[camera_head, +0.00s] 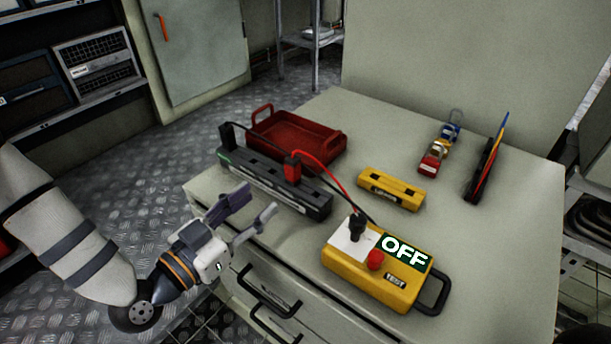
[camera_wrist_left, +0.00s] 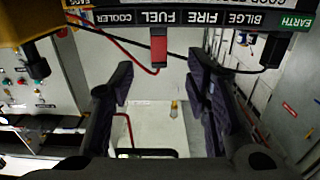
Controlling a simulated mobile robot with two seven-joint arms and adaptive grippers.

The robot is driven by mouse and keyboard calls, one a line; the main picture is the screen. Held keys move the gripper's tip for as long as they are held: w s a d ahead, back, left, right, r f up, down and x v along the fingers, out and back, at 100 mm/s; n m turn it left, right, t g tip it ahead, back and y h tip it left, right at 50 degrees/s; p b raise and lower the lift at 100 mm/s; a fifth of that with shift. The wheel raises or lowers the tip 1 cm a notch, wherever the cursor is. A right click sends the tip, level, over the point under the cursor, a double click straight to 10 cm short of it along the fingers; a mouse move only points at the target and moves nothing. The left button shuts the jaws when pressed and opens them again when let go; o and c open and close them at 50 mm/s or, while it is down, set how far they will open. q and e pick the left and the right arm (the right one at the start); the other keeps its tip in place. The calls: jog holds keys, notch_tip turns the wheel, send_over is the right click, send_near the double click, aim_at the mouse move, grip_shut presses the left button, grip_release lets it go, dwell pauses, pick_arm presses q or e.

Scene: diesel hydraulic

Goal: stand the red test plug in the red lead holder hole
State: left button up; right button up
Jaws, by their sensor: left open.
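The red test plug (camera_head: 292,168) stands upright in the black labelled terminal strip (camera_head: 262,181), and a red lead runs from it towards the yellow tester. In the left wrist view the red plug (camera_wrist_left: 158,45) shows at the FUEL label, beyond the fingertips and between their lines. The yellow lead holder (camera_head: 391,189) lies right of the strip; its top recesses are small and I cannot tell which is the red hole. My left gripper (camera_head: 259,201) is open and empty, in front of the strip near the bench edge. My right gripper is not in view.
The yellow tester (camera_head: 394,284) reads OFF and has a red button and a black plug. A black plug (camera_head: 227,135) stands at the strip's left end. A red tray (camera_head: 298,139) is behind.

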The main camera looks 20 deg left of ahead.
aim_at(288, 169)
pick_arm(q)
jog(key=b+x, duration=0.1)
jog(key=x, duration=0.2)
jog(key=r+b+x, duration=0.1)
jog(key=x, duration=0.7)
jog(key=shift+w+r+b, duration=0.15)
jog(key=shift+b, duration=0.25)
grip_shut()
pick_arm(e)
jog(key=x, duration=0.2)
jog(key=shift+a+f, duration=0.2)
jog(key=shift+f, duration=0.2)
